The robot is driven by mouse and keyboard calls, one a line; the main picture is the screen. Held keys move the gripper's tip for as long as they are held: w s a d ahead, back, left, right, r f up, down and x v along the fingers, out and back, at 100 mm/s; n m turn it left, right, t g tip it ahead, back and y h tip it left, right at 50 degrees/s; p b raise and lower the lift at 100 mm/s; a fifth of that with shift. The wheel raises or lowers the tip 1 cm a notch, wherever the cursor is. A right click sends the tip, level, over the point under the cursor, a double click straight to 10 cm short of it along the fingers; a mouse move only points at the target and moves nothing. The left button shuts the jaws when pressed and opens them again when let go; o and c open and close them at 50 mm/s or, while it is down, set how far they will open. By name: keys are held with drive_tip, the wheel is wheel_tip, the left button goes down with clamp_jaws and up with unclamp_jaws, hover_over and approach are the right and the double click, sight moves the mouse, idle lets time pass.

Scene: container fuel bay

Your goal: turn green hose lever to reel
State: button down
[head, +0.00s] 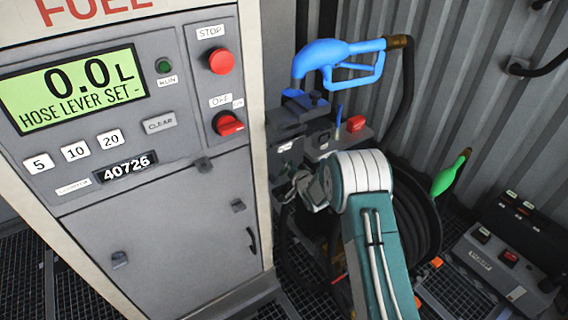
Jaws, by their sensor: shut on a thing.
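My gripper (308,190) is at the left side of the hose reel unit, just right of the pump cabinet. It looks shut at the grey fittings there, and my white and teal arm covers part of this spot. The green hose lever cannot be made out clearly; its place at the fingers is small and mostly hidden. The black hose reel (418,220) shows behind my arm, partly covered. The pump display (73,88) reads 0.0 L and "HOSE LEVER SET -".
A blue fuel nozzle (335,60) sits in its holder above my gripper. The pump cabinet (165,240) stands close on the left. A grey control box (495,265) is at lower right.

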drive_tip(key=shift+w+d+f+m+g+y, duration=0.2)
drive_tip(key=shift+d+f+m+g+y, duration=0.1)
drive_tip(key=shift+f+m, duration=0.8)
drive_tip(key=shift+w+d+f+m+g+y, duration=0.3)
drive_tip(key=shift+f+m, duration=0.4)
drive_tip(key=shift+m, duration=0.75)
drive_tip(key=shift+w+d+f+m+g+y, duration=0.2)
drive_tip(key=shift+d+f+m+g, duration=0.15)
drive_tip(key=shift+f+m, duration=0.75)
drive_tip(key=shift+r+m, duration=0.15)
drive_tip(key=shift+m, duration=0.1)
drive_tip(key=c, duration=0.5)
unclamp_jaws()
drive_tip(key=shift+c, duration=0.2)
drive_tip(key=shift+s, duration=0.1)
drive_tip(key=v, duration=1.2)
